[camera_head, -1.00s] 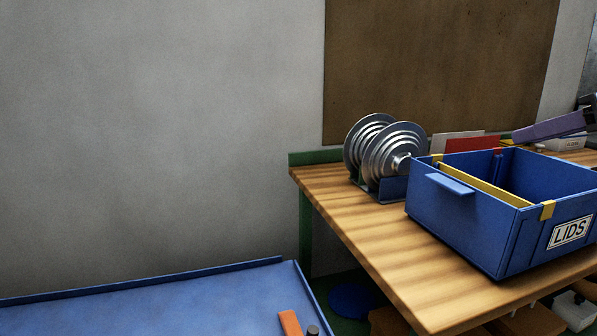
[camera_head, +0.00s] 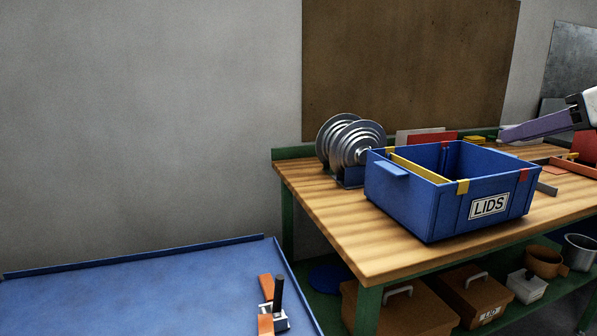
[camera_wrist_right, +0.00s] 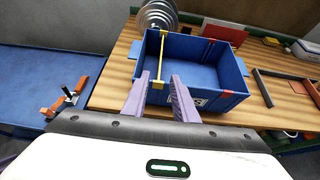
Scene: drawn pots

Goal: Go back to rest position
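My right gripper (camera_head: 503,135) shows at the right edge of the head view, with its purple fingers pointing left above the far right of the wooden bench. In the right wrist view my right gripper (camera_wrist_right: 158,92) has its two purple fingers well apart with nothing between them. They appear in front of the blue LIDS crate (camera_wrist_right: 205,102). In the head view the LIDS crate (camera_head: 453,205) stands on the wooden bench (camera_head: 325,220), left of the right gripper and apart from it. My left gripper is not in view.
A rack of silver lids (camera_head: 350,145) stands behind the crate. Brown boxes (camera_head: 470,295) and pots (camera_head: 545,262) sit on the shelf below. The bench's left front is clear.

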